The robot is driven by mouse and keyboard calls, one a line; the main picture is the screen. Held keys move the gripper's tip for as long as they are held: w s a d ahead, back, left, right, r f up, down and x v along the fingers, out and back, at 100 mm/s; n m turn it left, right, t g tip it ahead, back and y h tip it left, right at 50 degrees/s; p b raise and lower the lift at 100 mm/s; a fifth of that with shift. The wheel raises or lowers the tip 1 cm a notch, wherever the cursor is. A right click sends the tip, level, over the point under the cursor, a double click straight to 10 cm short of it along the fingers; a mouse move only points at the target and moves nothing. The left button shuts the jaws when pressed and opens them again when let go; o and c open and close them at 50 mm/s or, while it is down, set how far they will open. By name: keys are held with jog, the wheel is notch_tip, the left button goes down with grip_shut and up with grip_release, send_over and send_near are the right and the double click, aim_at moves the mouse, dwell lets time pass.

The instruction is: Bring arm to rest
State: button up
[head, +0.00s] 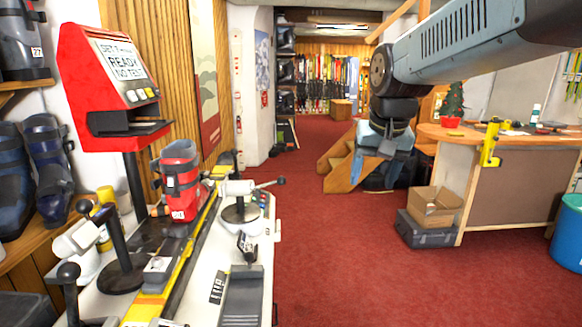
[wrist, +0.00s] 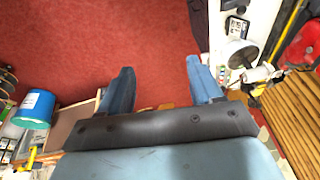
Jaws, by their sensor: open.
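My arm reaches in from the upper right of the head view, bent at a dark joint, with its wrist hanging down over the red carpet. My gripper shows in the wrist view (wrist: 160,65) with its two blue fingers spread wide apart. Only bare carpet shows between the fingers, and nothing is held. In the head view the end of the arm hangs in front of wooden steps (head: 341,165), between the bench and the counter. The fingers are hard to make out there.
A white bench (head: 253,290) with a red ski boot (head: 181,180) and a red test machine (head: 105,85) stands at left. A counter (head: 520,190), a cardboard box (head: 434,207) on a grey case (head: 425,232) and a blue bin (head: 568,235) are at right. Open carpet lies between.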

jog(key=s+d+f+t, duration=0.1)
jog(key=s+d+f, duration=0.1)
jog(key=s, duration=0.4)
jog(key=s+d+f+n+t, duration=0.1)
jog(key=s+d, duration=0.4)
jog(key=s, duration=0.1)
jog(key=shift+s+f, duration=0.4)
